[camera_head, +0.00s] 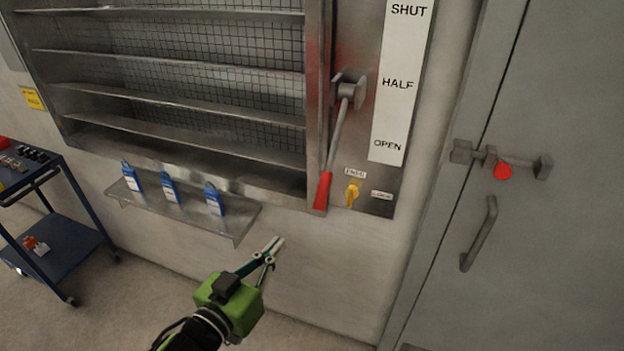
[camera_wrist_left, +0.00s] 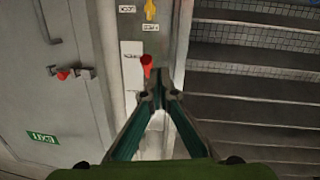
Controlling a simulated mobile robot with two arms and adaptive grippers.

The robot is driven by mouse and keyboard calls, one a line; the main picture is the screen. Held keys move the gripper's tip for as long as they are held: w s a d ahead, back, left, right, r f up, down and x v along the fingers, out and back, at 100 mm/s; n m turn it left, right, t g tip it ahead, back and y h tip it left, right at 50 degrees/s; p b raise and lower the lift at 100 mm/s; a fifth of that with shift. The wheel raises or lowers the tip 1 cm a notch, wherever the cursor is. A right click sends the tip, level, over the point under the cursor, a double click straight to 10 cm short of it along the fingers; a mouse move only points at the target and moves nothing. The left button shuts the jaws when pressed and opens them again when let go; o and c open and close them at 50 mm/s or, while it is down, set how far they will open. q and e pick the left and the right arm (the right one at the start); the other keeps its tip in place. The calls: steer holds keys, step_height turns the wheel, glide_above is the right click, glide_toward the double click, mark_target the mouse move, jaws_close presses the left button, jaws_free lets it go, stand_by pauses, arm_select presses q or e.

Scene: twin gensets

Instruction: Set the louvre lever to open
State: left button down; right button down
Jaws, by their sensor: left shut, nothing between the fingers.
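The louvre lever (camera_head: 338,130) is a grey metal arm with a red handle (camera_head: 322,190), on a steel panel beside the louvre. It hangs down from its pivot, tilted slightly left, with its red end below the level of the OPEN mark (camera_head: 387,145). My left gripper (camera_head: 276,246) is shut and empty, below and left of the red handle, apart from it in the head view. In the left wrist view, which looks upside down, the shut fingertips (camera_wrist_left: 157,95) appear just below the red handle (camera_wrist_left: 147,63); the gap in depth is unclear. My right gripper is not in view.
A yellow knob (camera_head: 352,193) sits right of the red handle, between FREE and LOCK labels. A shelf (camera_head: 185,211) with blue padlocks juts out under the louvre (camera_head: 190,80). A grey door (camera_head: 540,240) stands right, a blue cart (camera_head: 60,235) left.

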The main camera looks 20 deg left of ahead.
arm_select(q)
step_height(320, 180, up, 7)
steer(key=s+d+t, duration=0.1)
steer(key=s, duration=0.1)
steer(key=b, duration=0.4)
glide_toward(321, 187)
step_height(321, 187, up, 2)
steer(key=s+a, duration=0.1)
steer(key=s, duration=0.1)
steer(key=shift+h, duration=0.4)
steer(key=w, duration=0.2)
steer(key=w+d+f+p, duration=0.1)
steer(key=w, duration=0.1)
steer(key=w+p, duration=0.1)
steer(key=w, duration=0.2)
steer(key=shift+w+d+f, duration=0.1)
steer(key=shift+d+f, duration=0.1)
steer(key=shift+f, duration=0.05)
steer(key=shift+w+d+f, duration=0.1)
steer(key=shift+w+f, duration=0.1)
steer(key=shift+f, duration=0.1)
